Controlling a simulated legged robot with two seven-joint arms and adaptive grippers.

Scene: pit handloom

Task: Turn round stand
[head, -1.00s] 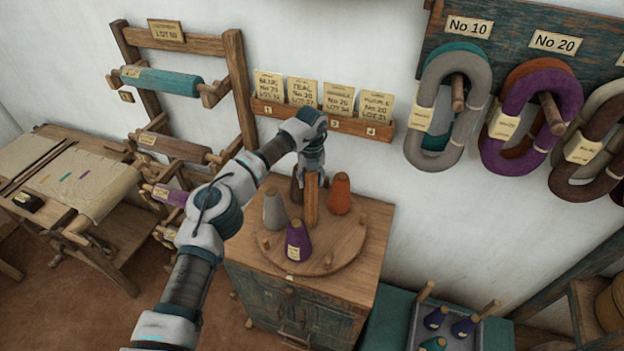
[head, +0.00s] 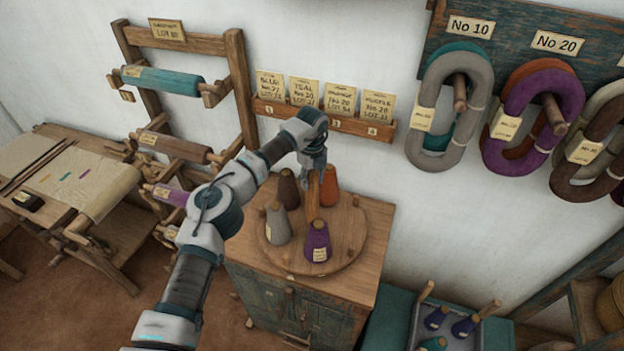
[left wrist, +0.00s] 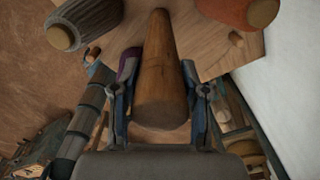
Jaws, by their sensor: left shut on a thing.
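The round wooden stand (head: 345,240) sits on the cabinet and carries a grey cone (head: 277,225), a purple cone (head: 317,242), an orange cone (head: 329,187) and a brown cone (head: 288,189). My left gripper (head: 313,170) is above the stand, shut on its upright wooden post (head: 312,200). In the left wrist view the post (left wrist: 160,70) runs between the two fingers (left wrist: 160,110). The grey cone (left wrist: 85,22) and the orange cone (left wrist: 248,10) show at the top corners there. My right gripper is out of view.
The wooden cabinet (head: 300,305) stands against the white wall. A card rack (head: 325,122) hangs behind the stand, and yarn hanks (head: 455,110) hang at the right. A bobbin rack (head: 240,90) is at the left. A tray of small cones (head: 455,325) is at lower right.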

